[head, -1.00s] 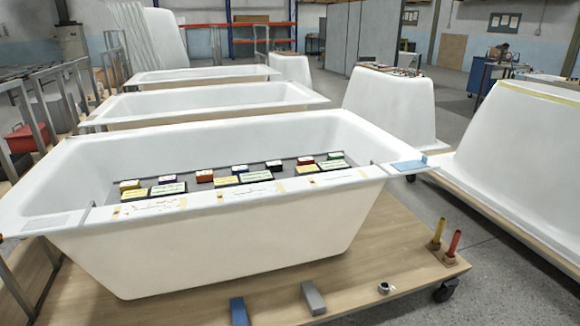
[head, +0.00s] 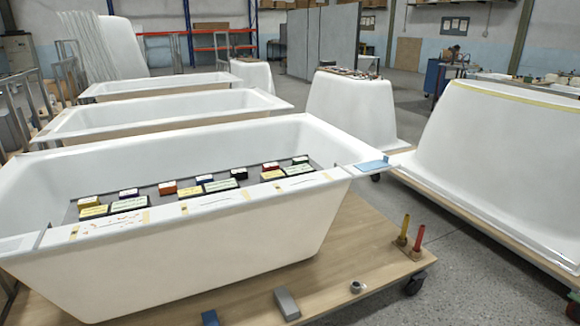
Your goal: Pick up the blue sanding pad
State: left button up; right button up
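A small blue block with a white top (head: 204,181) lies in a row of coloured blocks on a grey tray inside the nearest white bathtub shell (head: 200,262). A darker blue or purple block (head: 128,194) lies farther left in that row. A dark blue block (head: 210,317) on the wooden platform is cut off by the bottom edge. A flat light blue piece (head: 372,166) lies on the tub's right rim. I cannot tell for certain which of these is the sanding pad. Neither of my grippers is in view.
Red, yellow, green and black blocks share the tray (head: 73,213). A grey block (head: 287,304), a small metal ring (head: 356,287) and yellow (head: 404,230) and red (head: 417,241) upright handles are on the wooden platform (head: 345,255). More white shells stand behind and right.

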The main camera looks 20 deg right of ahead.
aim_at(201, 180)
jog(key=k, duration=1.3)
jog(key=z, duration=0.65)
jog(key=i, duration=1.9)
jog(key=u, duration=0.65)
